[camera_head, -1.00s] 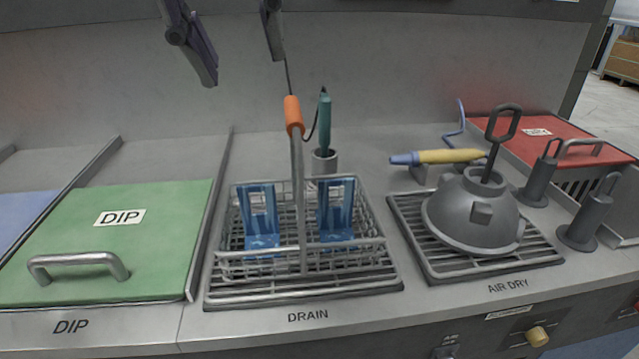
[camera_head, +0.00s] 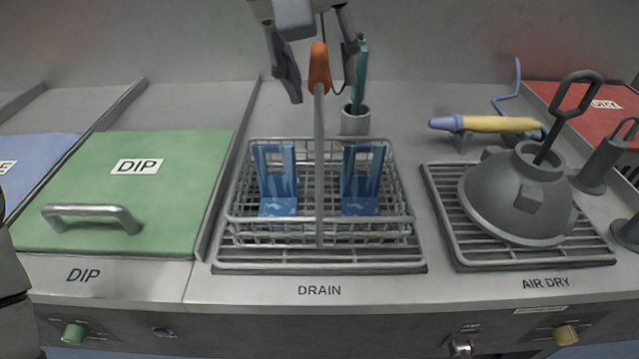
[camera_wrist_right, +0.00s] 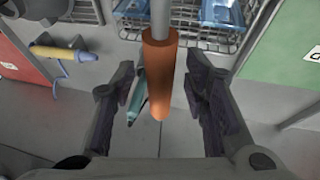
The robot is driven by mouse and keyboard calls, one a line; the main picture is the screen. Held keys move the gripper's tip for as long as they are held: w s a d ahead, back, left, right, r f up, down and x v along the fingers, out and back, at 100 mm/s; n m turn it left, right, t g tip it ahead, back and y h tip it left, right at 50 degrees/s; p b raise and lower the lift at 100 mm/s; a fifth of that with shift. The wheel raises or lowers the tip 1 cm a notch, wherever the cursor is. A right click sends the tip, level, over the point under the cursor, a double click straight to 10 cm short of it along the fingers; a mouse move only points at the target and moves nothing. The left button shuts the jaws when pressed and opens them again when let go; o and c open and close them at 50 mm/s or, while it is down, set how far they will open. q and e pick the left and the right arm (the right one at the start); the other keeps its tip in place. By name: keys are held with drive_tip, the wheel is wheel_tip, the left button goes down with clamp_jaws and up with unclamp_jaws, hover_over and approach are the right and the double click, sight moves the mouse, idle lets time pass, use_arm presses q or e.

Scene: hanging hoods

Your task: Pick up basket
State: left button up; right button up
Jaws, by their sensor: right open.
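The wire basket (camera_head: 262,238) stands on the grate marked DRAIN, with two blue parts (camera_head: 277,180) upright inside it. Its tall handle rises from the middle and ends in an orange grip (camera_head: 319,68). My right gripper (camera_head: 322,92) is open at the orange grip, with one finger on each side of it. In the right wrist view the orange grip (camera_wrist_right: 159,75) lies between the spread fingers of the right gripper (camera_wrist_right: 160,120), with clear gaps on both sides.
A green DIP lid (camera_head: 130,190) with a bar handle lies left of the basket. A grey dome-shaped part (camera_head: 515,200) sits on the AIR DRY grate at the right. A teal tool (camera_head: 359,80) stands in a holder behind the basket, close to my right gripper.

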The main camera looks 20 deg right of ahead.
drive_tip(key=shift+d+f, duration=0.1)
drive_tip(key=shift+f, duration=0.05)
clamp_jaws()
drive_tip(key=shift+w+r, duration=0.1)
drive_tip(key=shift+r, duration=0.1)
